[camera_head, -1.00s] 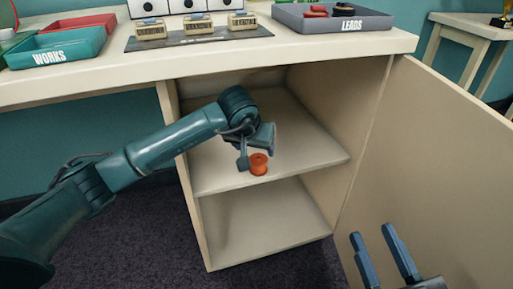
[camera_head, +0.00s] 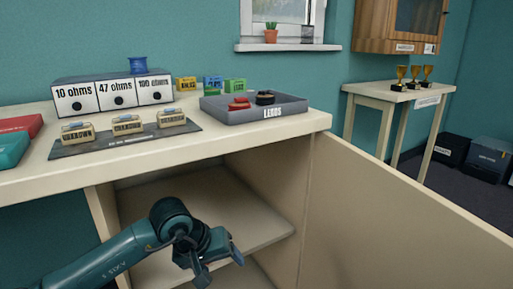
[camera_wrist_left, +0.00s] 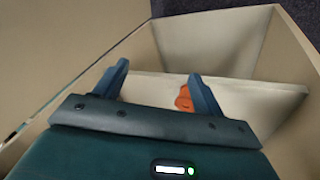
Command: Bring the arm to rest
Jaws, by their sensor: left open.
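My left gripper (camera_head: 222,265) is in front of the open cabinet, low in the head view, with its arm coming in from the lower left. In the left wrist view the left gripper's two fingers (camera_wrist_left: 160,84) stand wide apart with nothing between them. An orange spool (camera_wrist_left: 184,98) shows beside the right-hand finger, partly covered by it, and appears to rest on the shelf (camera_wrist_left: 150,90). The spool does not show in the head view now. My right gripper is out of view.
The cabinet's upper shelf (camera_head: 250,222) is open, and its door (camera_head: 390,220) swings out to the right. A trophy table (camera_head: 375,90) stands behind.

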